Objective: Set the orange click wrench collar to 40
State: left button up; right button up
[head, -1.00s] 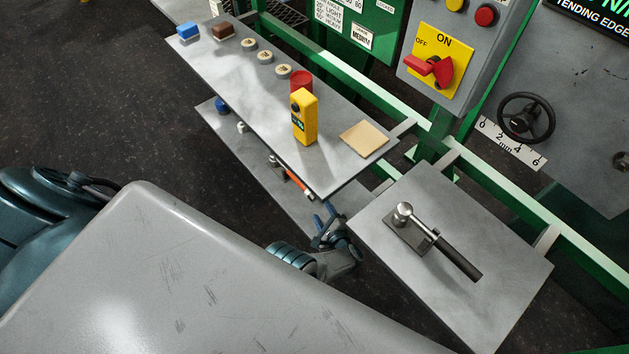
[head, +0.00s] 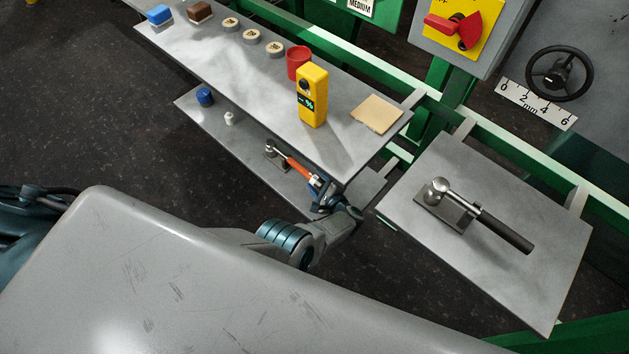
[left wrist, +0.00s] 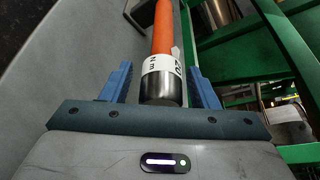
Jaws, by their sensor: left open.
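A dark end piece (left wrist: 162,92) is below the collar. My left gripper (head: 322,199) is at this end of the wrench. In the left wrist view, the blue fingers of my left gripper (left wrist: 161,80) are open, one on each side of the collar, with gaps. My right gripper is not in view.
A blue knob (head: 205,97) is on the lower shelf (head: 200,122). A black-handled wrench (head: 505,230) lies on the right plate (head: 540,300).

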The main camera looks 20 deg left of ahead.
pick_arm(q)
jog(key=shift+d, duration=0.1)
jog(key=c, duration=1)
jog(key=shift+o, duration=0.2)
jog(key=shift+n+t, duration=0.3)
jog(key=shift+n, duration=0.2)
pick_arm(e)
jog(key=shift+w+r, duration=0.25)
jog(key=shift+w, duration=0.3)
pick_arm(q)
jog(key=o, duration=1)
jog(key=shift+c, duration=0.2)
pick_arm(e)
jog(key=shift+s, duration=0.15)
pick_arm(q)
jog(key=shift+r, duration=0.1)
